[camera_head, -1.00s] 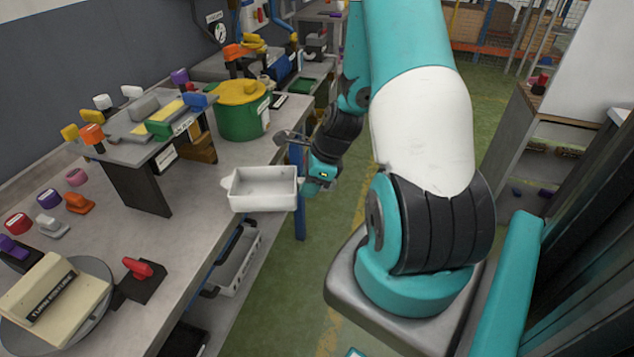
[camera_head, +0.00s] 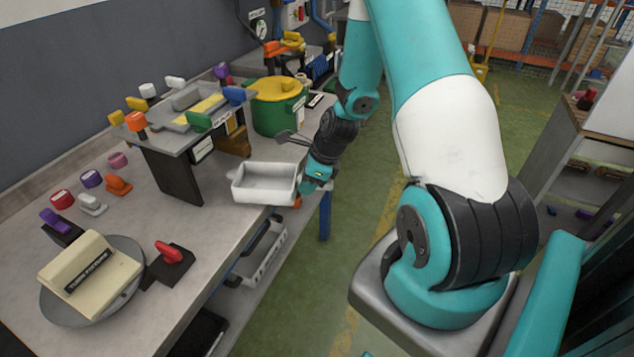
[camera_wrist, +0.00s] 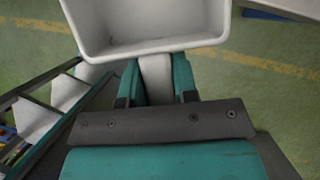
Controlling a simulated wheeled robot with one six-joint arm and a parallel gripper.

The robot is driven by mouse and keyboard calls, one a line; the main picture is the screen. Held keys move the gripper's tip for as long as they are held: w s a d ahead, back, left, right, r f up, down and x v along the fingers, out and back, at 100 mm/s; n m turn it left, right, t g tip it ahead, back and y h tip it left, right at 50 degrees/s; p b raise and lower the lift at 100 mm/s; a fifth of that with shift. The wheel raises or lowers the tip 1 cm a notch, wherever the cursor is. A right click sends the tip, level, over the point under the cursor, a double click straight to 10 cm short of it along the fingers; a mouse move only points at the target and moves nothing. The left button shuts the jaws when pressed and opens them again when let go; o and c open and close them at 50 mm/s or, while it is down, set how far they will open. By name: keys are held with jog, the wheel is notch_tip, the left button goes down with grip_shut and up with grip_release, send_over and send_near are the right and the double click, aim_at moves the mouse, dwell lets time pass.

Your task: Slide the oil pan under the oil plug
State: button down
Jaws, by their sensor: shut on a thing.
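The oil pan looks to be the white open tray (camera_head: 264,194), empty inside, at the bench's front edge to the right of the raised stand. It is roughly level; whether it touches the bench I cannot tell. My gripper (camera_head: 308,183) is shut on the handle at its right end. In the wrist view the pan (camera_wrist: 150,45) fills the top, and its handle sits between the fingers of my gripper (camera_wrist: 157,82). I cannot pick out the oil plug; the underside of the stand (camera_head: 172,170) is mostly hidden.
A green pot with yellow lid (camera_head: 279,105) stands behind the pan. A brown block (camera_head: 234,142) sits by the stand. Several coloured knobs, a red-handled fixture (camera_head: 168,253) and a turntable (camera_head: 132,285) occupy the near bench. Bare bench (camera_head: 205,215) lies left of the pan.

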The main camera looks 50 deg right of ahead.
aim_at(283, 184)
jog(key=shift+w+a+p, duration=0.1)
jog(key=shift+w+a, duration=0.25)
jog(key=shift+w, duration=0.6)
jog(key=shift+w+a+p, duration=0.15)
jog(key=shift+w+a, duration=0.2)
jog(key=shift+w, duration=0.6)
jog(key=shift+w+a+p, duration=0.1)
jog(key=shift+w+a, duration=0.25)
jog(key=shift+w, duration=0.6)
jog(key=shift+f, duration=0.6)
jog(key=c, duration=0.8)
grip_release()
jog(key=b+v, duration=0.2)
jog(key=v, duration=1.5)
jog(key=shift+r, duration=0.2)
